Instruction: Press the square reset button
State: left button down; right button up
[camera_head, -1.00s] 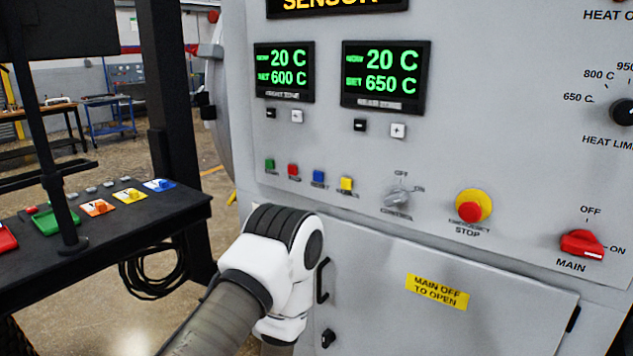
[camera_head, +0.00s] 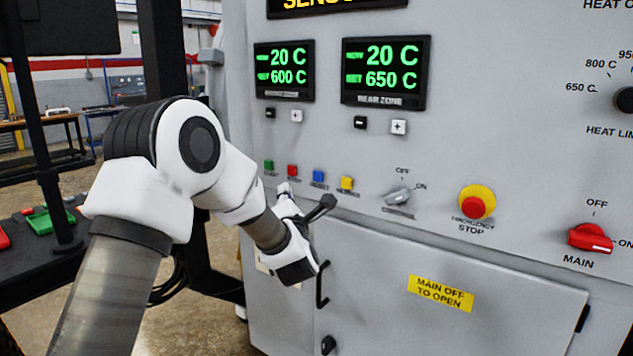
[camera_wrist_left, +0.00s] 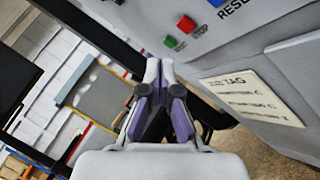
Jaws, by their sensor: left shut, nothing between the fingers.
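The square blue reset button (camera_head: 319,177) sits in a row of small buttons on the grey furnace panel, between a red and a yellow one. In the left wrist view the blue button (camera_wrist_left: 216,3) is cut by the top edge, beside the partly cut RESET label. My left gripper (camera_head: 284,188) is just below the button row, left of the blue button, and partly hidden by its own wrist. In the left wrist view my left gripper (camera_wrist_left: 159,66) is shut and empty, pointing up past the panel's left edge. My right gripper is not in view.
A red button (camera_head: 292,170) and a green button (camera_head: 269,166) lie left of the blue one, a yellow button (camera_head: 347,184) right. A grey control knob (camera_head: 398,196) and the emergency stop (camera_head: 476,202) are farther right. A door handle (camera_head: 321,285) projects below.

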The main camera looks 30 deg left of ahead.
aim_at(318, 176)
pick_arm(q)
jog(key=shift+w+d+f+p, duration=0.15)
jog(key=shift+w+p, duration=0.15)
jog(key=shift+w, duration=1.2)
jog(key=shift+w+d+r+p, duration=0.1)
jog(key=shift+w+p, duration=0.25)
jog(key=shift+w, duration=1.1)
jog(key=shift+w+d+f+p, duration=0.15)
jog(key=shift+w+p, duration=0.15)
jog(key=shift+w, duration=1.2)
jog(key=shift+r, duration=0.15)
jog(key=shift+w+b, duration=0.4)
